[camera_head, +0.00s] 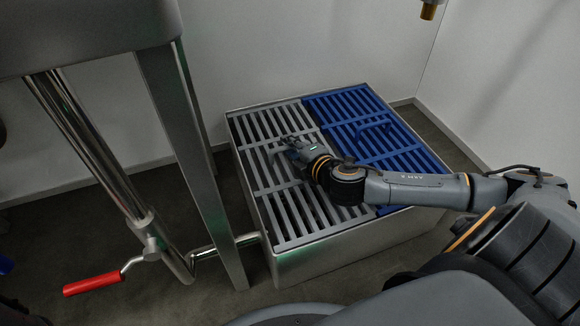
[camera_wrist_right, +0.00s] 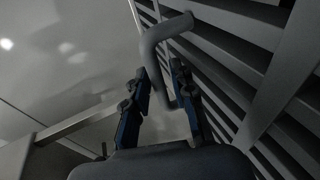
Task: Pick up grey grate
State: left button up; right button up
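The grey grate (camera_head: 262,158) lies flat in the left half of the top of a metal tank (camera_head: 330,255). Its raised grey handle (camera_wrist_right: 152,45) shows in the wrist view. My right gripper (camera_head: 287,146) is low over the middle of the grey grate. In the wrist view its two fingers (camera_wrist_right: 161,76) stand apart on either side of the handle bar, with a gap beside it. In the head view the handle is mostly hidden by the gripper. My left gripper is not in view.
A blue grate (camera_head: 350,105) with a raised handle (camera_head: 374,130) fills the right half of the tank top. A metal leg (camera_head: 190,160) and pipe with a red lever (camera_head: 92,285) stand to the left. White walls close off the back and right.

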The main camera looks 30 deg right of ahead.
jog(key=shift+w, duration=0.25)
jog(key=shift+c, duration=0.4)
grip_shut()
jog(key=shift+r, duration=0.1)
